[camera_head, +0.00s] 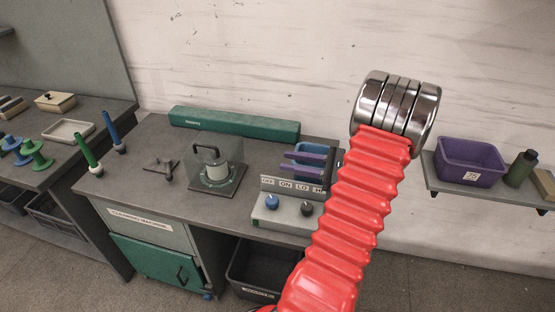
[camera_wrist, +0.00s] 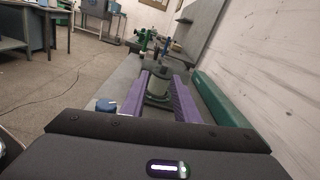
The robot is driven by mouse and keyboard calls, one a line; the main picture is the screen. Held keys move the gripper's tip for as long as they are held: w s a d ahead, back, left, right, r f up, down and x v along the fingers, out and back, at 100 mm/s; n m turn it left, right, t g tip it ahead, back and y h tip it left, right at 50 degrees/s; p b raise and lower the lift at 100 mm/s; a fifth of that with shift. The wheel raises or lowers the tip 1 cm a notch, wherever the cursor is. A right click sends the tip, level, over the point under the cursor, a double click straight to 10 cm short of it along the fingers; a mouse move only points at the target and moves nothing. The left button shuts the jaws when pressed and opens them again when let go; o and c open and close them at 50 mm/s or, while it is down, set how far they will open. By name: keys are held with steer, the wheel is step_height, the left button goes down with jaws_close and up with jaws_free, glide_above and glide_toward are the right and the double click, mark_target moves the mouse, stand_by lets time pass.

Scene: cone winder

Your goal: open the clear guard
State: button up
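The clear guard (camera_head: 233,150) is a see-through box standing over the winder on a dark square base (camera_head: 228,190) in the head view. It appears down, around a grey cylinder (camera_head: 216,168) with a dark bent bar beside it. My gripper (camera_head: 283,164) is to the right of the guard, above the control panel, its purple fingers pointing left and apart. In the wrist view my gripper (camera_wrist: 160,80) is open and empty, with the grey cylinder (camera_wrist: 157,90) seen beyond and between the fingers. The guard's clear walls are hard to make out there.
The control panel (camera_head: 285,210) with a blue and a dark knob stands at the front right of the bench. A long green box (camera_head: 235,124) lies along the back. A dark tool (camera_head: 161,166) and blue and green spindles (camera_head: 88,151) are to the left.

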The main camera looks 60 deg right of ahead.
steer(key=shift+v, duration=1.4)
steer(key=w+a+r+n+g+y, duration=0.1)
steer(key=w+a+n+g, duration=0.25)
steer(key=a, duration=0.45)
steer(key=w+a+r+n+g+y, duration=0.1)
steer(key=w+a+r+n+g, duration=0.2)
steer(key=a, duration=0.5)
steer(key=w+a+n+g+y, duration=0.1)
steer(key=w+a+n+g, duration=0.3)
steer(key=a, duration=0.5)
steer(key=s+a+r+n+h, duration=0.3)
steer(key=a+n+h, duration=0.1)
steer(key=a+n, duration=0.5)
steer(key=s+a+r+n+h, duration=0.3)
steer(key=a+n+h, duration=0.1)
steer(key=a+n, duration=0.5)
steer(key=shift+s+a+r+n+g+h, duration=0.35)
steer(key=shift+n+h, duration=0.05)
steer(key=shift+n, duration=0.45)
steer(key=shift+c, duration=0.3)
